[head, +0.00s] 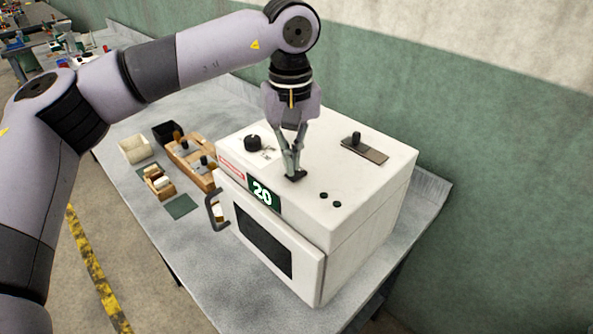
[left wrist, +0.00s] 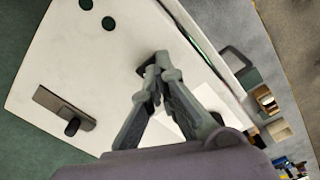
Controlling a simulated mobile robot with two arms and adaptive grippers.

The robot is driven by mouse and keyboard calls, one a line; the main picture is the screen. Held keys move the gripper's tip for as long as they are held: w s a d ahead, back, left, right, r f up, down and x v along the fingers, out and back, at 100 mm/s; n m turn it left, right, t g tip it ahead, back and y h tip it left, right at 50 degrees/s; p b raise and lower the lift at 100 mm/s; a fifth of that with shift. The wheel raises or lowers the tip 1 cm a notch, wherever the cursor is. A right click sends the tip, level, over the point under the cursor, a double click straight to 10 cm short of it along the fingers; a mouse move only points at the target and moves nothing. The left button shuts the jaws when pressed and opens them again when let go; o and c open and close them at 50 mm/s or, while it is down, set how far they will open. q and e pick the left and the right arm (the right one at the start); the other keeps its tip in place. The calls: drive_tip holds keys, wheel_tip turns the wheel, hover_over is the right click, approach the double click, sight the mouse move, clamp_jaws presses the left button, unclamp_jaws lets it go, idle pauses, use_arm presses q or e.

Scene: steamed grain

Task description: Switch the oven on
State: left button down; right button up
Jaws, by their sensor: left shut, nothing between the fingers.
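The white oven (head: 375,205) stands on the grey table with its door shut. A green display (head: 264,194) on its front reads 20. On its top are a black knob (head: 253,143), a dark switch (head: 294,176), two small dark buttons (head: 330,199) and a grey plate with a black peg (head: 364,150). My left gripper (head: 292,172) is shut and empty, pointing down with its fingertips at the dark switch; whether they press it I cannot tell. In the left wrist view the fingertips (left wrist: 162,58) cover most of the switch. My right gripper is not in view.
Left of the oven, wooden trays (head: 193,158), a small wooden box (head: 158,183), a cream container (head: 135,148) and a black container (head: 167,132) stand on the table (head: 150,215). The oven's dark handle (head: 216,210) sticks out in front. A green wall (head: 500,170) rises behind.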

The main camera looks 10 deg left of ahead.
use_arm(q)
drive_tip(key=shift+f+b, duration=0.6)
drive_tip(key=shift+f, duration=0.3)
drive_tip(key=shift+r, duration=0.1)
idle(0.3)
drive_tip(key=shift+r+p, duration=2.35)
drive_tip(key=shift+r, duration=1.1)
drive_tip(key=shift+f, duration=0.1)
